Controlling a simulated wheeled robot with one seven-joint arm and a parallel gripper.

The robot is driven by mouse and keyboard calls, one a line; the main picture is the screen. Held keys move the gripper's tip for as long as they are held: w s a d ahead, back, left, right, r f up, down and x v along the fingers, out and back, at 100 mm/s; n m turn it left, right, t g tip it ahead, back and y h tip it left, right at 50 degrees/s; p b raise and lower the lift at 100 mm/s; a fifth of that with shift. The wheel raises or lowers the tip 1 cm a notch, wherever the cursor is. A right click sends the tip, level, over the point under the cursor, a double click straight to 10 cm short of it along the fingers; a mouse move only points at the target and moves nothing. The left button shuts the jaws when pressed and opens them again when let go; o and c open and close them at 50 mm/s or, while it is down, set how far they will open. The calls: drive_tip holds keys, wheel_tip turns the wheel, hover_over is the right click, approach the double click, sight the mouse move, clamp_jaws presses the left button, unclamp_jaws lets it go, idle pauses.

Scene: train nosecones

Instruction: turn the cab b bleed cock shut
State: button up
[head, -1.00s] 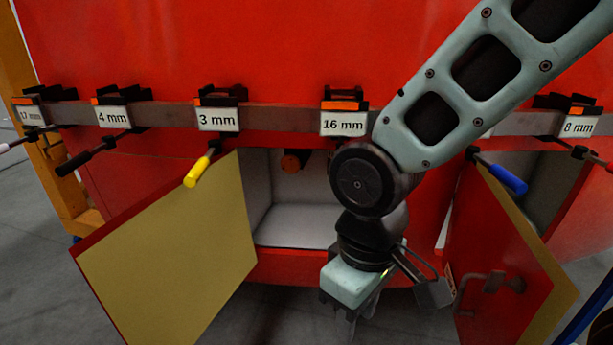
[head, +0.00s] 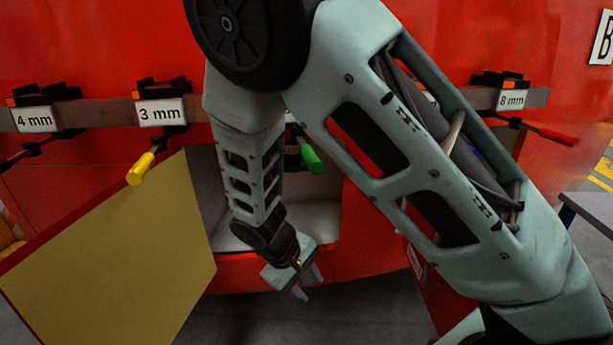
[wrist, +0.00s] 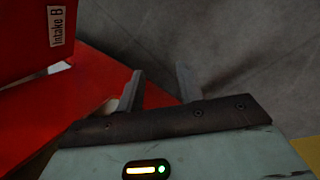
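My gripper (head: 309,287) hangs low in front of the red train front (head: 90,40), pointing down and a little right. In the wrist view its two fingers (wrist: 160,87) stand apart with nothing between them. A label "Intake B" (wrist: 58,27) is on a red panel (wrist: 30,45) at the left of the wrist view. A white sign with a "B" (head: 602,38) is at the right edge of the head view. I cannot make out the bleed cock in either view; my arm covers much of the right side of the front.
An open door (head: 120,250) with a yellowish inner face stands left of an open compartment (head: 325,220). Handled tools, including yellow (head: 141,168), green (head: 312,155) and red (head: 548,132) ones, stick out from the rail. A grey table (head: 592,208) stands at right. Grey floor lies below.

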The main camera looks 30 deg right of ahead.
drive_tip(key=w+d+f+t+h+b, duration=0.1)
drive_tip(key=w+d+f+h+b, duration=0.1)
drive_tip(key=w+d+f+h, duration=0.25)
drive_tip(key=n+t+h+b, duration=0.4)
drive_tip(key=t+h, duration=0.2)
drive_tip(key=t, duration=0.4)
approach(302, 167)
drive_tip(key=shift+y, duration=0.25)
drive_tip(key=x, duration=0.3)
drive_tip(key=s+x, duration=0.1)
drive_tip(key=x, duration=0.3)
drive_tip(key=d+p+x, duration=0.1)
drive_tip(key=x, duration=0.3)
drive_tip(key=shift+s+d+f, duration=0.2)
drive_tip(key=shift+s+d, duration=0.05)
drive_tip(key=shift+s, duration=0.05)
clamp_jaws()
